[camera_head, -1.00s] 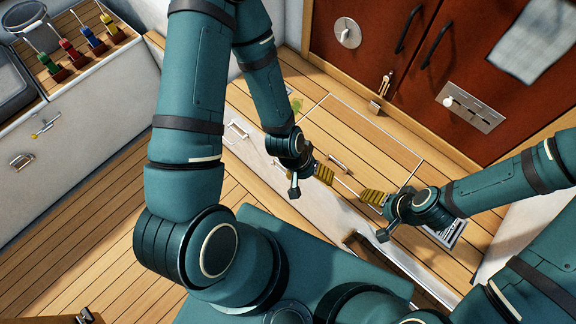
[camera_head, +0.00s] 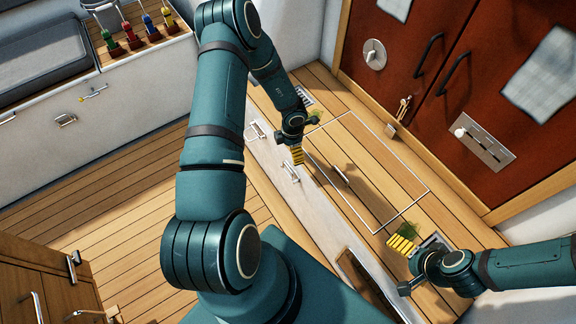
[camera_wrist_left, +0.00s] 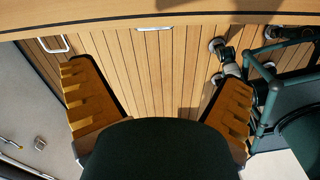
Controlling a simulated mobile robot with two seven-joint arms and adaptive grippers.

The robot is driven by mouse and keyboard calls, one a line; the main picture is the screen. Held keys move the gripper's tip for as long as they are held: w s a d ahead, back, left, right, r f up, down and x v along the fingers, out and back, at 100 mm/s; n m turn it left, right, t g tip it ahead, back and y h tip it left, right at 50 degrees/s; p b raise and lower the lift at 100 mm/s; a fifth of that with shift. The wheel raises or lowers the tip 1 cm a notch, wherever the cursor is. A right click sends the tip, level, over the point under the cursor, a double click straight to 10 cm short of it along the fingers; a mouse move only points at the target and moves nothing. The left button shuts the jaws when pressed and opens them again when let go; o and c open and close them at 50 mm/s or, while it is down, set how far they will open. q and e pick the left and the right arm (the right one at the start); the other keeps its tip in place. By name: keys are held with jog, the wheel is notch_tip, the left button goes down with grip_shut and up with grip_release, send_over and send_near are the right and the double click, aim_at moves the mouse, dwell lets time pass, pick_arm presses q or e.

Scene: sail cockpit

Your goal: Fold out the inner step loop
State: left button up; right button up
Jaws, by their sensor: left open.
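Two metal loops show on the pale front face below the raised wooden deck: one at the left (camera_head: 256,130) and one nearer the middle (camera_head: 290,172). I cannot tell for sure which is the inner step loop. My left gripper (camera_head: 297,155) is just above the nearer loop, apparently not holding it. In the left wrist view the left gripper (camera_wrist_left: 157,85) is open, its yellow fingers wide apart with nothing between them. Loops show there at the upper left (camera_wrist_left: 52,43) and top middle (camera_wrist_left: 155,28). My right gripper (camera_head: 402,243) is over the deck's right part; its opening is unclear.
A hatch outline with a handle (camera_head: 340,175) lies in the deck. Red-brown doors (camera_head: 430,90) stand behind it. A grey-cushioned bench (camera_head: 40,60) with several coloured-handled items is at upper left. The plank floor (camera_head: 120,200) at left is clear.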

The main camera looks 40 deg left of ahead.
aim_at(288, 167)
pick_arm(q)
jog(key=f+n+b, duration=0.1)
jog(key=f, duration=0.3)
jog(key=a+f+b, duration=0.1)
jog(key=f, duration=0.4)
jog(key=f+n+b, duration=0.1)
jog(key=f+b, duration=0.1)
jog(key=f, duration=0.3)
jog(key=shift+w+a+f+n, duration=0.15)
jog(key=shift+a+n, duration=0.15)
jog(key=shift+a, duration=0.1)
jog(key=c, duration=1.5)
